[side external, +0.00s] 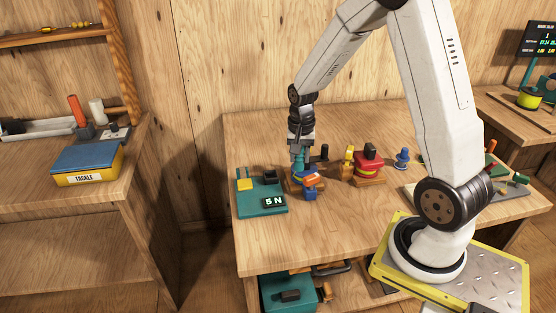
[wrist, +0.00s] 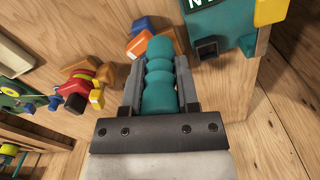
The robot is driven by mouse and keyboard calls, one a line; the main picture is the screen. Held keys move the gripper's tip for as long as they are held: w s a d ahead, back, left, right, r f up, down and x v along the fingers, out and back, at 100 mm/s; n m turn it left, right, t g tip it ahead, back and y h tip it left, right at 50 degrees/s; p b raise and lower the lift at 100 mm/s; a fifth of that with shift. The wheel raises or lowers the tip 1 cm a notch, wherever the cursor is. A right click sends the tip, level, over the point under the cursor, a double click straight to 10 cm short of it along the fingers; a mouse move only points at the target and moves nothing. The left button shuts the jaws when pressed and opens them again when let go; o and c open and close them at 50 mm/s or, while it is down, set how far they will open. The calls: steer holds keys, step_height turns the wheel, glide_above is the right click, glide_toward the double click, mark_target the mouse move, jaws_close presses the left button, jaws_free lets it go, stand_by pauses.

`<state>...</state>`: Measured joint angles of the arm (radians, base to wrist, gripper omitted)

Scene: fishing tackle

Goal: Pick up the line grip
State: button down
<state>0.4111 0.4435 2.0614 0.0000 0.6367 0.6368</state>
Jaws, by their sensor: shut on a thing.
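The line grip (wrist: 160,85) looks to be the teal ribbed handle; it stands lengthwise between the fingers of my gripper (wrist: 160,72) in the wrist view. The fingers press on both its sides. In the side view my gripper (side external: 300,148) points down over the table, with the teal grip (side external: 298,160) below it. The grip's lower end is close to a blue and orange piece (side external: 309,181), and I cannot tell whether it touches anything beneath.
A teal scale box (side external: 262,200) reading "5 N" stands just left of my gripper. A red reel (side external: 368,160) on a wooden block and a blue spool (side external: 402,158) stand to the right. The table's front middle (side external: 330,225) is clear.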

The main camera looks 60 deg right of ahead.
steer(key=shift+s+r, duration=0.15)
steer(key=shift+s, duration=0.1)
steer(key=shift+a, duration=0.1)
stand_by(0.4)
